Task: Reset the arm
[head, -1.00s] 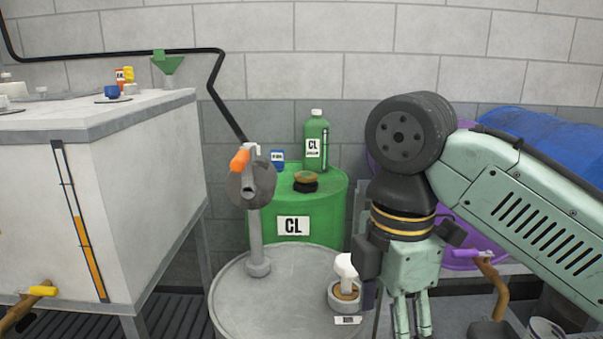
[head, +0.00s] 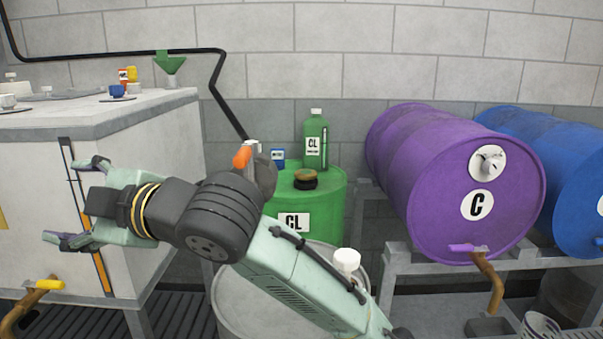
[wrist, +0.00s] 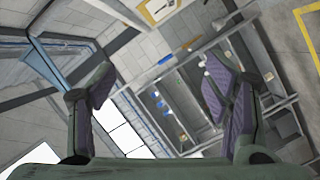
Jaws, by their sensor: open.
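My gripper (head: 80,203) is at the left of the head view, in front of the white tank's side, its fingers pointing left. The two fingers are spread apart with nothing between them. In the wrist view my gripper (wrist: 160,105) also shows open and empty, with purple-grey pads facing each other. My arm crosses the lower middle of the head view and hides part of the grey drum top and the hand pump.
The white tank (head: 160,190) is at the left. A grey drum (head: 265,310) and a green CL drum (head: 330,205) stand in the middle. A purple drum (head: 430,170) and blue drum (head: 540,150) lie on a rack (head: 390,265) at right. Shelving (wrist: 190,100) shows in the wrist view.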

